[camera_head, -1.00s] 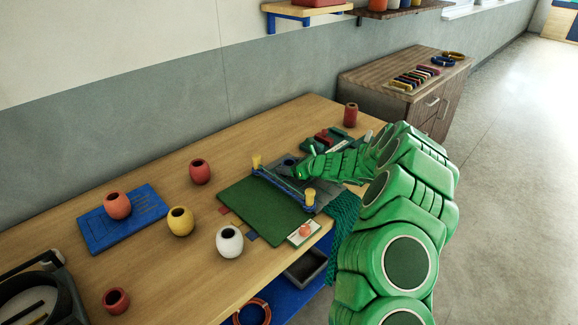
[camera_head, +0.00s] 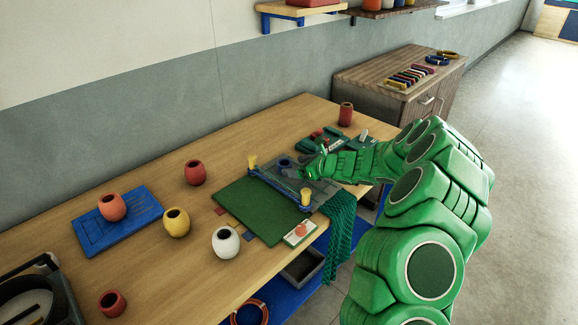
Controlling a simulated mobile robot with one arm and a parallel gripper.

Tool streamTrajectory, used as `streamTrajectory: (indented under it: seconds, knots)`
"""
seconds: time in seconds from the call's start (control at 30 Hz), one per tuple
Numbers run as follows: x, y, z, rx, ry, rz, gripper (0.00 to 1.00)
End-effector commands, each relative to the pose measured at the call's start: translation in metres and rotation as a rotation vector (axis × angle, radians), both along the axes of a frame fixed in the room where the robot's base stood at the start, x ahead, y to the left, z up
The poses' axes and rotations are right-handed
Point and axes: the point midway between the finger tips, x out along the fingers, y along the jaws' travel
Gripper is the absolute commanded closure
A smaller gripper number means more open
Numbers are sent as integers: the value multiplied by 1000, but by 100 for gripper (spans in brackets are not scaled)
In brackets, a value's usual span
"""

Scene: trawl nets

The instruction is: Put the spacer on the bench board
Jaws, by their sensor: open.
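I cannot tell for certain which piece is the spacer. Barrel-shaped hollow pieces stand on the bench: a yellow one (camera_head: 177,223), a white one (camera_head: 226,243), a red one (camera_head: 195,173) and a dark red one (camera_head: 112,303) at the front left. An orange one (camera_head: 112,207) stands on a blue slotted board (camera_head: 90,233). A green board (camera_head: 250,212) lies mid-bench. My gripper (camera_head: 309,171) is open over the grey plate (camera_head: 325,190), beside a small dark blue round piece (camera_head: 285,162). My wrist partly hides its fingers.
Two yellow posts (camera_head: 252,162) (camera_head: 305,197) with a blue cord between them stand at the green board's edge. Green netting (camera_head: 341,225) hangs off the bench front. Bare wood lies left of the green board.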

Motion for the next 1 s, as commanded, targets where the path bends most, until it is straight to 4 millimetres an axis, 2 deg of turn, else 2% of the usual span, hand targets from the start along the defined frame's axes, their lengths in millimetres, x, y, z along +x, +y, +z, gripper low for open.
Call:
streamTrajectory:
  seconds: [0.1, 0.3, 0.67, 0.83, 1.0]
  knots:
    - [-9, -15, 10, 1, -4, -3, 14]
    - [-24, -33, 18, 0, -1, -2, 14]
    - [-34, -45, 24, 0, 0, -1, 14]
    - [-39, -38, 33, -10, -21, 28, 14]
    - [-64, -6, 72, -66, -115, 165, 14]
